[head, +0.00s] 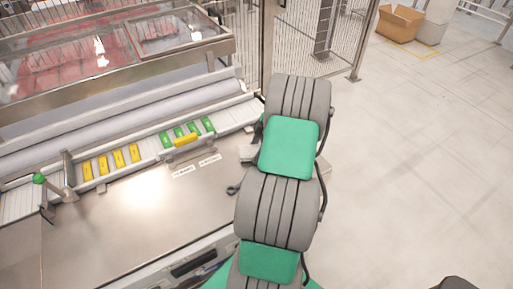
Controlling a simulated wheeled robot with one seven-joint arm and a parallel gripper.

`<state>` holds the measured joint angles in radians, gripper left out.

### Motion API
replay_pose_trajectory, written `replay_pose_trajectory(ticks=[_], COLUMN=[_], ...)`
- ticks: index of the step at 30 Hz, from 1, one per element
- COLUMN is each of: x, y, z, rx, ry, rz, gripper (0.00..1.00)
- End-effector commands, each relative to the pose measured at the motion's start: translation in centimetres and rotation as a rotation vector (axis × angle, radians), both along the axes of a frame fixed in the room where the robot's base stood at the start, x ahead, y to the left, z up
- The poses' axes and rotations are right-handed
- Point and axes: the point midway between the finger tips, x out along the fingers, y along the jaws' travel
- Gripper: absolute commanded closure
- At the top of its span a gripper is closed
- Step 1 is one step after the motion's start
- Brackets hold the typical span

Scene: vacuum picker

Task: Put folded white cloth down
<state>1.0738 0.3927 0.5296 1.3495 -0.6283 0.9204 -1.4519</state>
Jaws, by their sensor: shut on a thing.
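My arm, with grey ribbed links and green covers, rises through the middle of the head view. Its far end bends down out of sight, and my gripper is hidden behind it. I cannot make out the folded white cloth. A small pale piece (247,153) shows at the left edge of my arm, above the steel worktop (130,215). I cannot tell whether it is cloth or a machine part.
Yellow blocks (119,158) and green blocks (194,128) line the machine's rail. A green-knobbed lever (39,179) stands at the left. A wire fence (340,40) and a cardboard box (399,23) are behind. The floor (430,160) on the right is clear.

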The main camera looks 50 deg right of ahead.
Motion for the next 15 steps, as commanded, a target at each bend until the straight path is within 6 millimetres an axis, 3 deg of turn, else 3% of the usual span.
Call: replay_pose_trajectory(ticks=[5,6,13,15], x=[-0.01,-0.01,-0.03,-0.02], y=[0.03,0.03,0.04,0.05], z=[-0.45,-0.35,-0.27,-0.27], rx=[0.001,0.001,0.001,0.001], ry=[0.001,0.001,0.001,0.001], rz=[-0.001,-0.001,-0.001,-0.001], gripper=[0.71,0.37,0.19,0.17])
